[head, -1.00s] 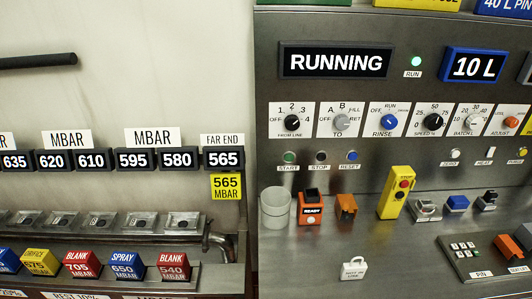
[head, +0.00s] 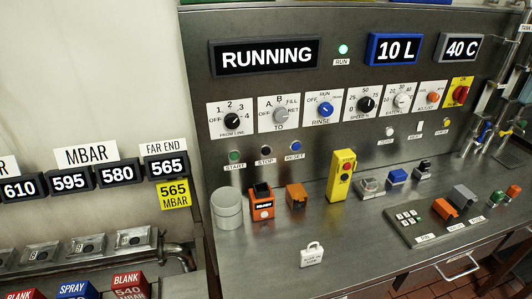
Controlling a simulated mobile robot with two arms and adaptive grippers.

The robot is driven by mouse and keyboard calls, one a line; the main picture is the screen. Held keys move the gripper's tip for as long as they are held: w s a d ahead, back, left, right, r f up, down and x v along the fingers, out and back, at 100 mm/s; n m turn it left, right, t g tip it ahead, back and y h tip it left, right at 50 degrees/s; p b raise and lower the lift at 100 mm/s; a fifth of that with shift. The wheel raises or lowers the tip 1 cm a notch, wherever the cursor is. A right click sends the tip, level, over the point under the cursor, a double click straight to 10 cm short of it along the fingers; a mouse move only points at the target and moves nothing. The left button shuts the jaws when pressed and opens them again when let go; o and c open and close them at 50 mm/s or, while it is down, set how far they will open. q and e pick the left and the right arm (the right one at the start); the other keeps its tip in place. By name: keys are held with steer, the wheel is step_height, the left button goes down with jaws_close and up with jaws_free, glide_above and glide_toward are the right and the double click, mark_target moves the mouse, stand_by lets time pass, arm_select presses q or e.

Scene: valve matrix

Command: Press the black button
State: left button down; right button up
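A small dark switch or button block (head: 423,168) on a grey base sits on the steel bench, right of a blue one (head: 397,176) and a grey one (head: 369,188). On the upright panel a row holds a green START button (head: 235,156), a dark STOP button (head: 266,150) and a blue RESET button (head: 295,146). The STOP button's exact colour is hard to tell. I cannot tell for sure which one is the black button. Neither of my grippers is in view.
A grey keypad plate (head: 432,226) is at the right. Pipes (head: 490,105) rise at the far right.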

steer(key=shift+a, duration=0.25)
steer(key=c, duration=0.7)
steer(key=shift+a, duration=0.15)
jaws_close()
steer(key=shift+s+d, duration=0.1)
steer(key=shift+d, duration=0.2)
